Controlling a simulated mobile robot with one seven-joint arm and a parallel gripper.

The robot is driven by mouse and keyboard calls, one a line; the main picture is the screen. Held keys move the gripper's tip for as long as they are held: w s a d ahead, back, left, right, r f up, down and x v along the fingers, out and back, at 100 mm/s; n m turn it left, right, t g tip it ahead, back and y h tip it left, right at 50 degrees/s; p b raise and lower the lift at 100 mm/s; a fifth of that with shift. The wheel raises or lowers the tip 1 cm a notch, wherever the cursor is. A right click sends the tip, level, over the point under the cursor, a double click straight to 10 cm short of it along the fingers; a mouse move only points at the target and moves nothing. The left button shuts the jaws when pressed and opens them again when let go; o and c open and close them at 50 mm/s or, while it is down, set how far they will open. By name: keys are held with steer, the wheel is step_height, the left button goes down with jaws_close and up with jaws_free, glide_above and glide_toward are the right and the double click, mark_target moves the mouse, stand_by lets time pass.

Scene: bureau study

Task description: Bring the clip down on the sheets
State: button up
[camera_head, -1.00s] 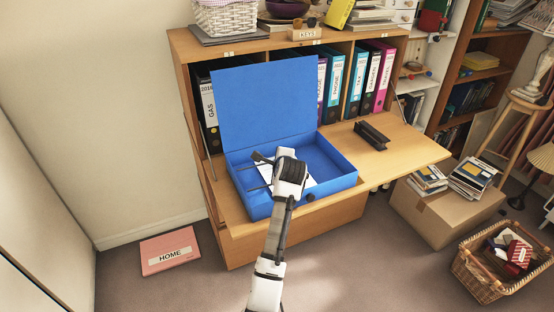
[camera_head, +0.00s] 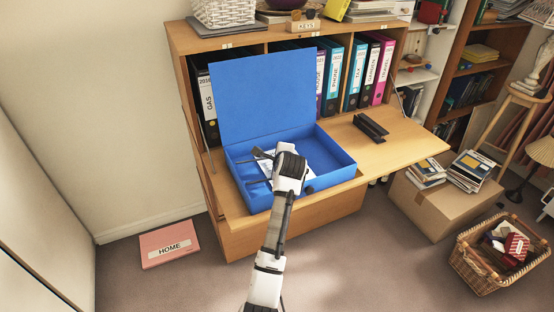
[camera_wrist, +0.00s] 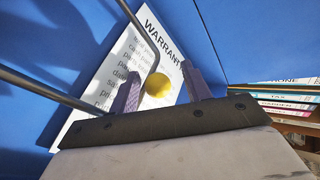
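The blue box file (camera_head: 335,156) lies open on the bureau's lowered flap, its lid (camera_head: 265,98) standing up at the back. White sheets (camera_head: 266,168) lie inside, partly hidden by my arm. In the wrist view the top sheet (camera_wrist: 118,75) is headed "WARRANT…". The clip's dark bent wire (camera_wrist: 140,32) crosses above the sheets, with a yellow knob (camera_wrist: 158,85) at its bend. My gripper (camera_wrist: 160,70) is open, with one finger on each side of the knob and visible gaps. In the head view its fingertips are hidden behind the wrist.
The flap (camera_head: 400,147) has free room at right, beside a dark hole punch-like object (camera_head: 370,127). Ring binders (camera_head: 333,78) stand behind. A cardboard box (camera_head: 440,205), a wicker basket (camera_head: 475,272) and a pink "HOME" folder (camera_head: 169,245) are on the floor.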

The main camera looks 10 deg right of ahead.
steer(key=shift+s+d, duration=0.15)
steer(key=shift+d, duration=0.2)
steer(key=b+v, duration=0.2)
steer(key=v, duration=1.1)
steer(key=shift+s+a+r, duration=0.2)
steer(key=shift+s+r, duration=0.05)
steer(key=shift+s, duration=0.05)
